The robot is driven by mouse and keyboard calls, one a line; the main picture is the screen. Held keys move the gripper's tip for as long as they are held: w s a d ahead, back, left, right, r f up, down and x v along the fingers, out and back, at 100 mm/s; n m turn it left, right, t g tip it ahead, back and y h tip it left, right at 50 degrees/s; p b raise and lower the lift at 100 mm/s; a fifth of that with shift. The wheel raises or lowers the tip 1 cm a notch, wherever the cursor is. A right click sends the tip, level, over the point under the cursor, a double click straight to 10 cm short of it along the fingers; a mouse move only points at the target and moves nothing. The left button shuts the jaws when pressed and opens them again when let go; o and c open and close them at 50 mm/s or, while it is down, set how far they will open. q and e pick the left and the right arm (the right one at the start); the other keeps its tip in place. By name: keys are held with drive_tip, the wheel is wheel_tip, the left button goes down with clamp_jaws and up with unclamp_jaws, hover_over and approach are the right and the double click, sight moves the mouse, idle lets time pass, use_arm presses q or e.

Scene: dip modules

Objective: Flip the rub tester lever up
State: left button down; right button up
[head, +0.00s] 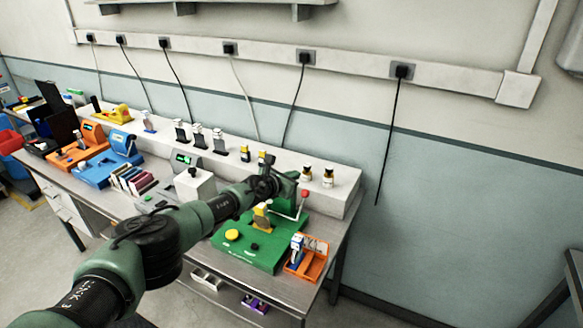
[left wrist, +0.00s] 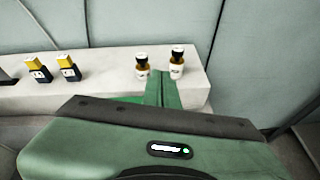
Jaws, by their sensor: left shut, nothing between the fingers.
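The green rub tester (head: 238,258) stands at the right end of the bench, with a yellow button and a yellow-topped block on its base. Its lever, a thin pale rod with a red knob (head: 305,193), stands up at the tester's right side. My left gripper (head: 274,186) is shut and empty, over the back of the tester, just left of the red knob. Its fingertips are hard to make out, and I cannot tell whether it touches the tester. In the left wrist view the red knob does not show. My right gripper is not in view.
Two small dark-capped bottles (head: 328,178) stand on the raised white shelf (head: 345,190) behind the tester. An orange holder (head: 307,262) sits right of the tester. A white box (head: 194,188) and blue device (head: 108,165) stand to the left. Cables hang from the wall.

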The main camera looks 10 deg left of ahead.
use_arm(q)
drive_tip(key=r, duration=0.3)
drive_tip(key=shift+s+a, duration=0.25)
drive_tip(key=shift+s, duration=0.05)
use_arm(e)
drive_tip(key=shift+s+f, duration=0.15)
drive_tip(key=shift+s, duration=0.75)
use_arm(q)
drive_tip(key=shift+f, duration=0.1)
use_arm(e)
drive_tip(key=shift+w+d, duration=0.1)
